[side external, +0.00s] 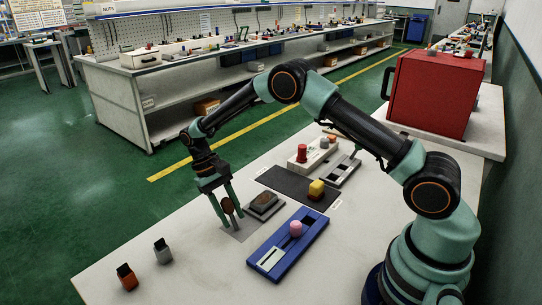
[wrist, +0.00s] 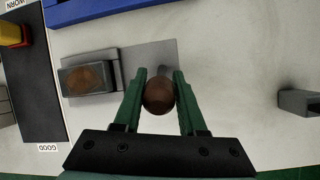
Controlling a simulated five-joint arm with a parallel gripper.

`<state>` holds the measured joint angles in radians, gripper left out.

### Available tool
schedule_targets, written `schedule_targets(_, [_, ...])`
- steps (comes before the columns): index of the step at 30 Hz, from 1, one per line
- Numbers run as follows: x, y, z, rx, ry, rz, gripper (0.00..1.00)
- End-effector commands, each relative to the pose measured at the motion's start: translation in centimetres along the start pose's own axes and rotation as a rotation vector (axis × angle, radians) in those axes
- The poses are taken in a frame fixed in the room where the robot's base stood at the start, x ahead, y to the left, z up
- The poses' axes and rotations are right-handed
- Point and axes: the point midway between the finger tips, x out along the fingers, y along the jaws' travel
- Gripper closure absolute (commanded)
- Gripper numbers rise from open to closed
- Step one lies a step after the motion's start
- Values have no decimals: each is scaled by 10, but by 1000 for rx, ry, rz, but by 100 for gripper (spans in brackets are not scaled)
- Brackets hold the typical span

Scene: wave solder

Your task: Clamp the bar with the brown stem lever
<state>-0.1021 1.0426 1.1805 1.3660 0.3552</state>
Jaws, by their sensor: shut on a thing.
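The brown stem lever shows as a rounded brown knob (wrist: 159,95) between my green fingers in the wrist view, and in the side external view (side external: 228,206). My gripper (wrist: 160,78) points down and is shut on it. The stem below the knob is mostly hidden. The lever stands at a flat grey plate (wrist: 150,53). A grey block with a brown oval top (wrist: 88,78) sits at the plate's left side in the wrist view; it also shows right of my gripper in the side external view (side external: 264,203). I cannot tell which part is the bar.
A blue fixture with a pink knob (side external: 289,243) lies to the right. A dark mat (side external: 285,183) holds a yellow-topped piece (side external: 316,189). Behind are a white block with a red knob (side external: 303,154) and a grey slotted fixture (side external: 342,170). Two small blocks (side external: 127,276) (side external: 162,251) stand front left.

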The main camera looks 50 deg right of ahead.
Motion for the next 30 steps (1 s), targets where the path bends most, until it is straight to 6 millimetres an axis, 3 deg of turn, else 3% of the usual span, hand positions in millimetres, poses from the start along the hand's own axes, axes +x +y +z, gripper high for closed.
schedule_targets(24, [1, -2, -5, -5, -65, 25, 100])
schedule_targets(25, [1, -2, -5, -5, -64, 25, 55])
schedule_targets(26, [1, -2, -5, -5, -65, 25, 44])
schedule_targets(27, [1, -2, -5, -5, -65, 25, 34])
schedule_targets(30, [0, -2, -4, -5, -66, 25, 34])
